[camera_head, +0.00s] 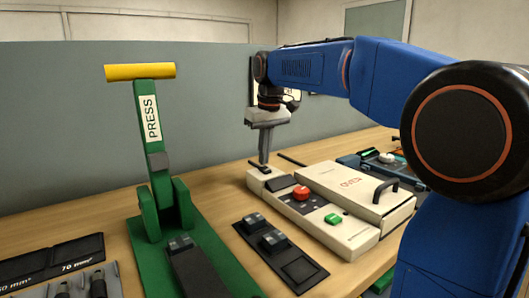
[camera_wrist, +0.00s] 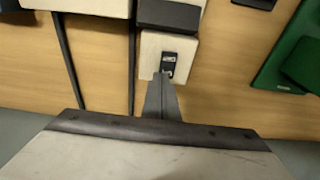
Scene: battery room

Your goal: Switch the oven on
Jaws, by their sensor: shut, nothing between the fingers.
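The oven (camera_head: 322,176) is a cream box with a closed lid, red lettering and a black handle, on the wooden bench. Its base carries a red knob (camera_head: 301,193) and a green button (camera_head: 333,218). A small black rocker switch (camera_wrist: 168,58) sits on a cream block at the oven's far-left end. My gripper (camera_head: 264,161) is shut and empty, pointing down at this block. In the wrist view its fingertips (camera_wrist: 166,78) are at the switch's near edge, overlapping its lower end. I cannot tell whether they touch it.
A green lever press (camera_head: 162,190) with a yellow handle stands to the left. Black plates with small blocks (camera_head: 280,250) lie in front of the oven. A blue device (camera_head: 385,160) is at the right. A grey partition (camera_head: 60,150) rises behind the bench.

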